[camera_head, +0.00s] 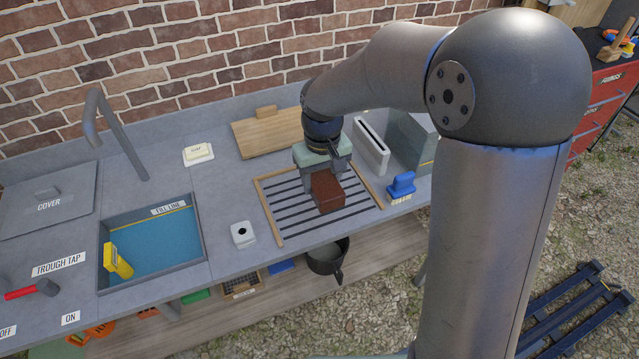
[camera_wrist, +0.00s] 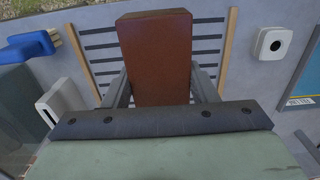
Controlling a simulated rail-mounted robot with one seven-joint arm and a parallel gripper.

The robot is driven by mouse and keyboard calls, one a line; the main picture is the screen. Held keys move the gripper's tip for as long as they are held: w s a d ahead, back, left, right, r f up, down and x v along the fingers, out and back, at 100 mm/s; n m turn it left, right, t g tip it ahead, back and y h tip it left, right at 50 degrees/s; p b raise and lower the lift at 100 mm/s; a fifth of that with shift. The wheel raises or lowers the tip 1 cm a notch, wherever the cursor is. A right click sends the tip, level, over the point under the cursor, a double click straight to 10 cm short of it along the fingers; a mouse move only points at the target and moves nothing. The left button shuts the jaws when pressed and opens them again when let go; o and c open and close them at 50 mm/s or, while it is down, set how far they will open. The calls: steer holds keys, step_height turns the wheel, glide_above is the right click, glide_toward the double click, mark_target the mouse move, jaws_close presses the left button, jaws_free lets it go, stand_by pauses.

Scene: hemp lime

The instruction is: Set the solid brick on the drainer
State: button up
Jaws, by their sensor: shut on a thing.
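The solid brick (camera_head: 327,190) is reddish brown and smooth-faced. My gripper (camera_head: 322,183) is shut on it, one finger on each side. The wrist view also shows the brick (camera_wrist: 157,60) between the two fingers (camera_wrist: 160,88). The drainer (camera_head: 282,221) is a rack of dark slats between wooden side rails, set on the grey worktop. The brick is over the slats, between the rails; whether it touches them I cannot tell. My gripper hides the back part of the drainer.
A trough with blue water (camera_head: 153,248) lies to the left. A white block with a hole (camera_head: 243,235) stands left of the drainer. A blue brush (camera_head: 401,185) and a white slotted holder (camera_head: 371,147) stand to its right. A wooden board (camera_head: 267,133) lies behind.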

steer(key=w+f, duration=0.4)
steer(key=w+a+f+p, duration=0.1)
steer(key=w+f, duration=0.1)
steer(key=shift+w+f, duration=0.3)
steer(key=shift+f, duration=1.5)
steer(key=shift+f, duration=0.15)
steer(key=o, duration=1.2)
